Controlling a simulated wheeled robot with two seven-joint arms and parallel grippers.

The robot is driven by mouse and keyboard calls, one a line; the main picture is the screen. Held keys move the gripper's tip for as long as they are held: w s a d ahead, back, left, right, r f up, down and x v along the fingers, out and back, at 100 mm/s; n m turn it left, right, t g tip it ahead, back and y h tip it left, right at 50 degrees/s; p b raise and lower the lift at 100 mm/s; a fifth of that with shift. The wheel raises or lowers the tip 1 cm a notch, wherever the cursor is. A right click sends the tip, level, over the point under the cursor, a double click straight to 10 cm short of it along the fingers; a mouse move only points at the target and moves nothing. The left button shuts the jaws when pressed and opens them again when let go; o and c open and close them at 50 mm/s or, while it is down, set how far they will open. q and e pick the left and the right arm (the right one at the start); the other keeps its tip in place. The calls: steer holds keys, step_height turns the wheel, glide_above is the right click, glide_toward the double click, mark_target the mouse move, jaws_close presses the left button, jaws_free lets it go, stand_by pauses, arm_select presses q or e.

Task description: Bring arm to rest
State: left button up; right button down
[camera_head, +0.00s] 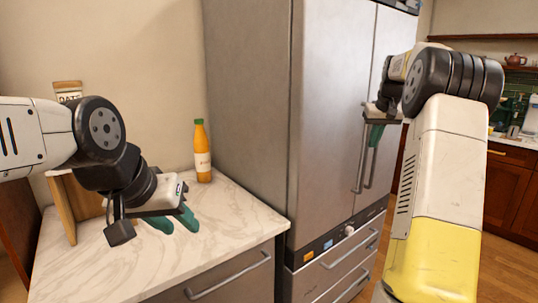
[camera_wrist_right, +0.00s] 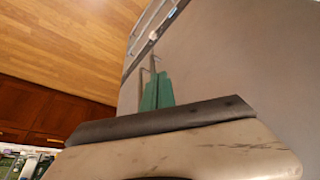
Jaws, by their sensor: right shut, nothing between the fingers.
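My left gripper (camera_head: 179,226) hangs over the marble counter at the left of the head view. Its two teal fingers point down and stand a little apart, with nothing seen between them. My right gripper (camera_head: 374,140) is raised in front of the steel fridge (camera_head: 330,100), close to its door handles (camera_head: 358,165). Its teal fingers are shut and empty. They also show together in the right wrist view (camera_wrist_right: 158,92), with a handle behind them. I cannot tell whether they touch the handle.
The marble counter (camera_head: 245,205) holds an orange bottle (camera_head: 202,150) near the wall and a wooden board (camera_head: 63,205) at the left. A drawer handle (camera_head: 230,278) sticks out from the counter's front. Wooden floor (camera_head: 505,270) and brown cabinets (camera_head: 515,175) lie to the right.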

steer(key=s+a+r+t+y, duration=0.1)
steer(key=s+a+r, duration=0.2)
steer(key=s+a, duration=0.55)
steer(key=s+a+r, duration=0.2)
steer(key=s+a, duration=0.6)
steer(key=s, duration=0.2)
steer(key=s+a+f, duration=0.4)
steer(key=s, duration=0.5)
steer(key=s+a+f+n+y, duration=0.1)
steer(key=s+a+f, duration=0.3)
steer(key=s, duration=0.5)
steer(key=shift+s+a+f+t, duration=0.3)
steer(key=shift+s, duration=0.1)
